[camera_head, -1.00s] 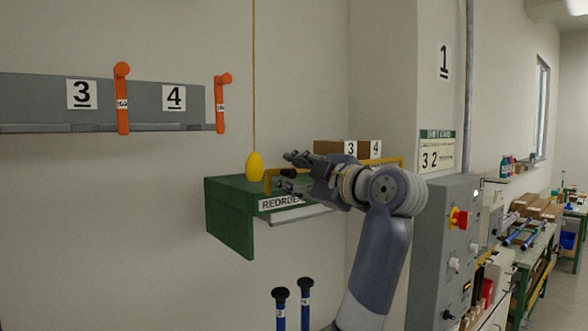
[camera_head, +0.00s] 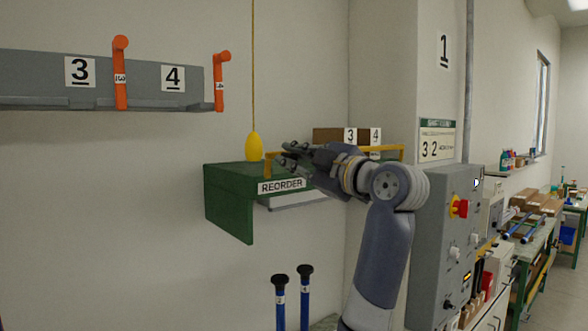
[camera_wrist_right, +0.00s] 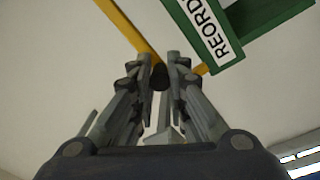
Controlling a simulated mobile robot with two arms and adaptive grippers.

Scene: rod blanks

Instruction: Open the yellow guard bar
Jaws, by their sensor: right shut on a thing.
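The yellow guard bar (camera_head: 390,148) runs across the front of the green REORDER shelf (camera_head: 225,178), with a short upright at its left end. It shows in the right wrist view (camera_wrist_right: 128,25) as a slanting yellow strip beyond my fingers. My right gripper (camera_head: 284,152) is at the left part of the bar. In the right wrist view its fingers (camera_wrist_right: 160,72) are closed around a dark round grip (camera_wrist_right: 160,78) at the bar. The fingers and wrist hide part of the bar in the head view. My left gripper is not in view.
A yellow pull knob (camera_head: 254,146) hangs on a cord just left of the bar. A brown box (camera_head: 328,135) stands on the shelf. A grey control panel (camera_head: 440,250) is at right. Two blue rods with black tops (camera_head: 305,290) stand below. An orange-levered grey rack (camera_head: 40,80) is at left.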

